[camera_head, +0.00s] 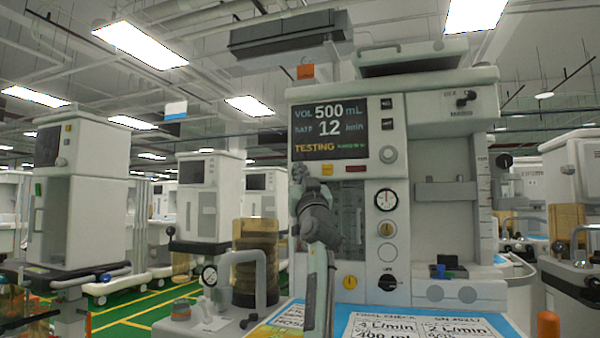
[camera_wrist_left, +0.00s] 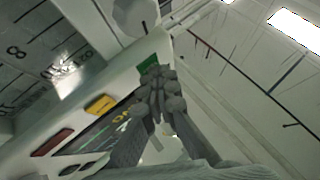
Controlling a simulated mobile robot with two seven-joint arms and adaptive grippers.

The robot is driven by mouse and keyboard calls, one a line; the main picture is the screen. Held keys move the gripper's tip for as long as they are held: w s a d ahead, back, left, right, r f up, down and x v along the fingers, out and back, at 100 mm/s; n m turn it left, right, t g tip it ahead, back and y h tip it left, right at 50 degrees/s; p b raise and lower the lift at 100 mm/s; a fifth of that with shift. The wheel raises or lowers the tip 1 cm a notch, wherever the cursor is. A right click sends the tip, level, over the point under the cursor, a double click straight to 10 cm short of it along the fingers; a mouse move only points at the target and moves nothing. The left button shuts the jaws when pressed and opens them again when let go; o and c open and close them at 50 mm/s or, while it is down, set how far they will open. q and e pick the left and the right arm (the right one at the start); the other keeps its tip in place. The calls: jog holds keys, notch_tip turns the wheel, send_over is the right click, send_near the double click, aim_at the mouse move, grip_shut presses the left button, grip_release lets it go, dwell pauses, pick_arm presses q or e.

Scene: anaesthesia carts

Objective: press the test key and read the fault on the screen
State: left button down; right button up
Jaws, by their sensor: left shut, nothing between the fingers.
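The anaesthesia machine's screen (camera_head: 330,125) reads VOL 500 mL, RATE 12 /min, with TESTING in yellow and small green text beside it. Below the screen is a row of keys, with a red key (camera_head: 355,168) at its right end. In the left wrist view I see a green key (camera_wrist_left: 149,69), a yellow key (camera_wrist_left: 100,104) and the red key (camera_wrist_left: 52,142). My left gripper (camera_head: 299,174) is shut and empty, its tips at the left end of the row. In the left wrist view its fingertips (camera_wrist_left: 156,88) overlap the green key's edge; contact cannot be told.
A blue-edged card (camera_head: 430,322) with flow and volume figures lies on the work surface. Other carts stand behind.

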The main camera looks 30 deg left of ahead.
pick_arm(q)
jog(key=shift+f, duration=0.1)
dwell(0.6)
jog(key=shift+s+d+f+p, duration=0.25)
jog(key=shift+s+p, duration=0.2)
jog(key=shift+s, duration=0.15)
jog(key=s+p, duration=0.1)
jog(key=s, duration=0.1)
jog(key=s+d+p, duration=0.1)
jog(key=s+p, duration=0.1)
jog(key=s, duration=0.1)
dwell(0.9)
